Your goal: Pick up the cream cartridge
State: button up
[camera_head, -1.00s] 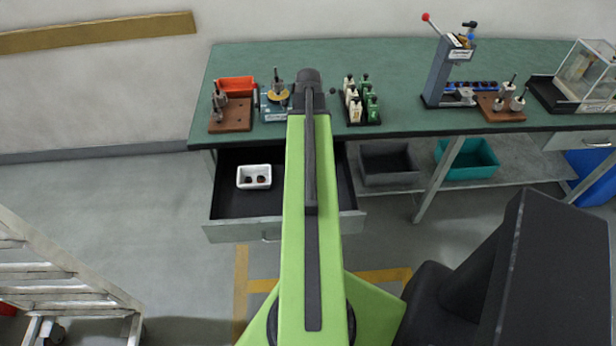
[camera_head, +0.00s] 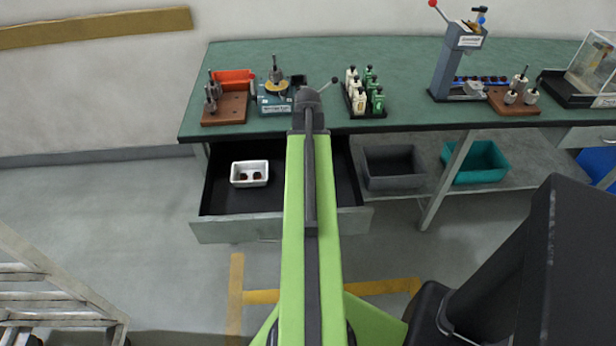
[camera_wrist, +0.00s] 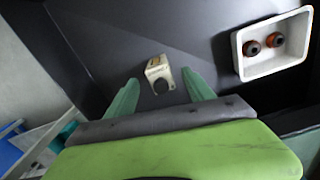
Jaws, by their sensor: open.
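A cream cartridge (camera_wrist: 156,68) with a dark round opening and a small label lies on the dark drawer floor in the wrist view. My gripper (camera_wrist: 159,80) is open, with one pale green finger to the left of the cartridge and one to the right. The cartridge shows between and slightly beyond the fingertips; I cannot tell the height gap. In the head view my green arm hides this cartridge and the gripper. Other cream cartridges (camera_head: 356,92) stand beside green ones (camera_head: 374,92) in a black rack on the bench.
The open drawer (camera_head: 215,208) holds a white tray (camera_head: 235,181) with two reddish-brown parts; the tray also shows in the wrist view (camera_wrist: 244,62). Above is the green bench (camera_head: 420,65) with a brown block (camera_head: 236,104) and a press (camera_head: 455,65). Grey (camera_head: 392,180) and teal bins (camera_head: 478,178) sit below right.

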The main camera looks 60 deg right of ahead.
notch_tip(320, 180, down, 5)
jog(key=b, duration=0.4)
jog(key=shift+w, duration=0.15)
jog(key=shift+r, duration=0.15)
grip_shut()
